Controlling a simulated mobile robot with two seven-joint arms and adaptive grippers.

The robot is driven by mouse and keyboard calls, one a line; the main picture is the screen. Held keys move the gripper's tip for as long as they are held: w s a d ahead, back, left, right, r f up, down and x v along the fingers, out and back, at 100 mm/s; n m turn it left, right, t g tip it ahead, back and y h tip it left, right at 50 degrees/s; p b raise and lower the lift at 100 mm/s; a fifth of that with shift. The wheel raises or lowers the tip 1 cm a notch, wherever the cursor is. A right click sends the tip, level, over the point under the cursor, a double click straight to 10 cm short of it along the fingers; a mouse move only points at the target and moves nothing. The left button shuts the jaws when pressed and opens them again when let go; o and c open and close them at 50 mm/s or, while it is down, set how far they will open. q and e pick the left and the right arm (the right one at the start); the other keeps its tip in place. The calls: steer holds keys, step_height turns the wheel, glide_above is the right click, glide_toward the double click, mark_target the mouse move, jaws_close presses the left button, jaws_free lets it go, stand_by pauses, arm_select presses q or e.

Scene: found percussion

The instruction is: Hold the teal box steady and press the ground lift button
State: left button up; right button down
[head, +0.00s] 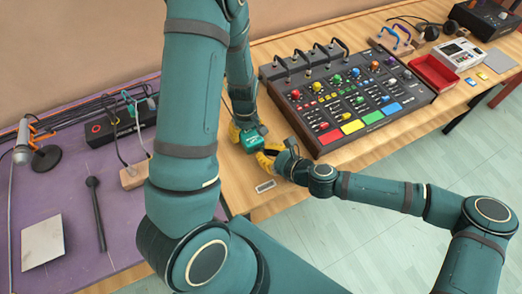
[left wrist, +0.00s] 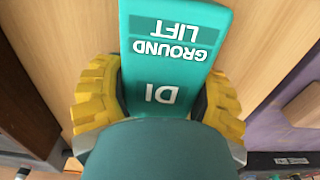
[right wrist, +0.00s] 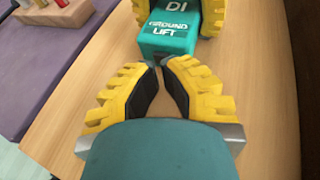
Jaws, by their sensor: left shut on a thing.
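The teal box (head: 251,138) is on the wooden table, left of the big mixing console. Its top carries the white words "DI" and "GROUND LIFT", the latter on a darker teal patch (left wrist: 168,38). My left gripper (head: 245,134) is shut on the box, one yellow finger on each side, as the left wrist view shows. My right gripper (head: 267,159) is just in front of the box. In the right wrist view its fingertips (right wrist: 161,70) meet closely, with nothing held, short of the "GROUND LIFT" end of the box (right wrist: 168,42).
The mixing console (head: 345,95) stands right of the box. A small grey plate (head: 265,186) lies on the table near my right gripper. A purple mat (head: 70,215) on the left bears a microphone (head: 22,140), a mallet (head: 96,212) and a wooden block (head: 134,175). A red tray (head: 434,74) is far right.

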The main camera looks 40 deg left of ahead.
arm_select(q)
steer(key=shift+a, duration=0.15)
arm_select(e)
steer(key=shift+v, duration=2.9)
arm_select(q)
steer(key=o, duration=1.4)
step_height(320, 180, up, 12)
